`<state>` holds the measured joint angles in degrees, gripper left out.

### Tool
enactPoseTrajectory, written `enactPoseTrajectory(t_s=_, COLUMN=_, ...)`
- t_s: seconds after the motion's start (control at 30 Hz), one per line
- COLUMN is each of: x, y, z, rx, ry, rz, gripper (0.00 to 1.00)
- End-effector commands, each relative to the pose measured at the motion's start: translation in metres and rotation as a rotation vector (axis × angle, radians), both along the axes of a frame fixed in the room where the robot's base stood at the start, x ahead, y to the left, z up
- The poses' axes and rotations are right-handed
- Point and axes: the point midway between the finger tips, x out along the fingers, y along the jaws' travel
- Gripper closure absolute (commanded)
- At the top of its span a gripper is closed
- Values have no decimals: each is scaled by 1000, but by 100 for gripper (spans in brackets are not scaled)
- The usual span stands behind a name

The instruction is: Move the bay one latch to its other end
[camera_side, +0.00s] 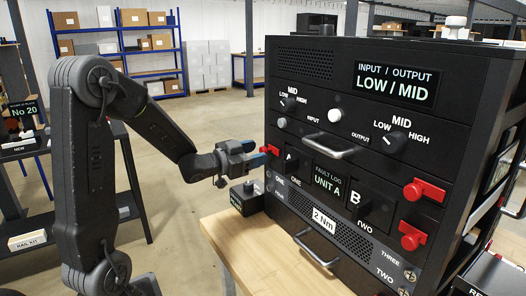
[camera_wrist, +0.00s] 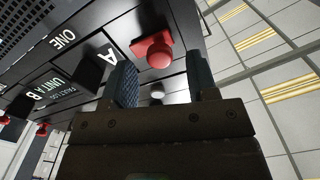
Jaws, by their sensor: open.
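The bay one latch is a red bar with a round red knob (camera_side: 270,150) at the left edge of the black rack, beside the module marked A and ONE. In the wrist view the red latch (camera_wrist: 154,48) lies just beyond and between my fingertips. My gripper (camera_side: 258,155) is open and empty, with its blue fingers close to the latch at the rack's left edge. It also shows in the wrist view (camera_wrist: 162,75), one finger on each side of the gap. I cannot tell whether either finger touches the latch.
Two more red latches, an upper one (camera_side: 424,190) and a lower one (camera_side: 412,236), sit on the right of the rack. Handles (camera_side: 328,146) and dark dials (camera_side: 392,140) project from its front. A small black box (camera_side: 246,198) stands on the wooden bench (camera_side: 245,240) below my gripper.

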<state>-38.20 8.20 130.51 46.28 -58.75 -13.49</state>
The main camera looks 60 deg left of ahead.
Motion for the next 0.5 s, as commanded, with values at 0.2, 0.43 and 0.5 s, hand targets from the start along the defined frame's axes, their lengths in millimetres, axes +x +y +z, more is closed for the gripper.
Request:
enactPoseTrajectory(t_s=0.2, x=25, y=-1, z=0, rx=1, ry=1, rz=-2, gripper=47)
enactPoseTrajectory(t_s=0.43, x=31, y=0, z=0, rx=0, ry=0, rz=1, gripper=47)
enactPoseTrajectory(t_s=0.5, x=31, y=0, z=0, rx=0, ry=0, rz=1, gripper=47)
